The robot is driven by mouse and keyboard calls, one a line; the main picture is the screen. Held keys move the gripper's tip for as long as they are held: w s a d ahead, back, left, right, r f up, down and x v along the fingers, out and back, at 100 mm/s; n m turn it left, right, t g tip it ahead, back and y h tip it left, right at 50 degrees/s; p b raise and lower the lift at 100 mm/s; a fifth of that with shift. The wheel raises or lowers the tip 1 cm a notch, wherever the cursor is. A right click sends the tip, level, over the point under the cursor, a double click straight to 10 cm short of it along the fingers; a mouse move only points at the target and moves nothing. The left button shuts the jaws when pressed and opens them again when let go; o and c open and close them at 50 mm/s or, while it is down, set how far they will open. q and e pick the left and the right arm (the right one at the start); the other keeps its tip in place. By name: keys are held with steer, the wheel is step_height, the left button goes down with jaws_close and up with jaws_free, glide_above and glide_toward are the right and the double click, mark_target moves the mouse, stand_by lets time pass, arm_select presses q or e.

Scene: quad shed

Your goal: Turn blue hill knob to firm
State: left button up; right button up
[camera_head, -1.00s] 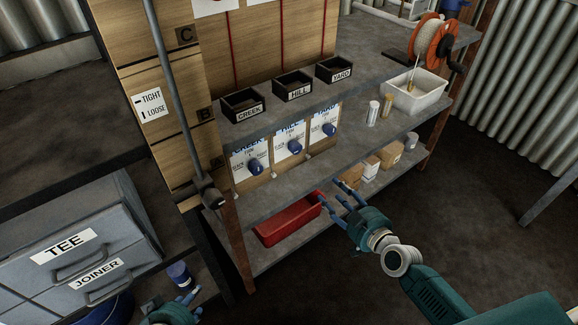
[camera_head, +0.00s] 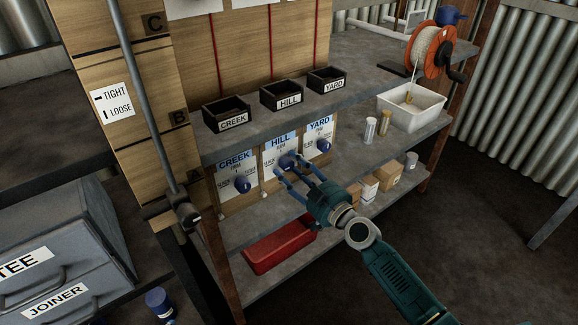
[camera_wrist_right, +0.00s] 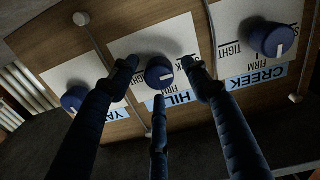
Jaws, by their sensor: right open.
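The blue hill knob (camera_head: 287,160) sits on the white HILL panel (camera_head: 276,145), which is marked FIRM at the top. My right gripper (camera_head: 290,170) is in front of this knob with its fingers spread. In the right wrist view the panel is upside down, and the hill knob (camera_wrist_right: 159,73) lies between the three open fingers (camera_wrist_right: 161,85). One finger is on each side and one is below, near the word FIRM. A small white mark shows on the knob's face; its exact setting is unclear. I cannot tell whether any finger touches the knob. My left gripper is out of view.
The creek knob (camera_head: 242,183) and yard knob (camera_head: 323,145) flank the hill knob closely. The shelf with labelled black bins (camera_head: 282,95) overhangs the panels. A red tray (camera_head: 279,246) and small boxes (camera_head: 388,172) stand on the lower shelf.

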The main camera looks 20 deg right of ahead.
steer(key=shift+x, duration=0.8)
steer(key=c, duration=1.1)
steer(key=shift+m, duration=0.3)
steer(key=shift+c, duration=0.2)
steer(key=m, duration=0.3)
steer(key=shift+m, duration=0.3)
steer(key=m, duration=0.4)
steer(key=shift+d, duration=0.1)
steer(key=m, duration=0.5)
steer(key=shift+r, duration=0.1)
steer(key=m, duration=0.4)
steer(key=shift+w+d, duration=0.1)
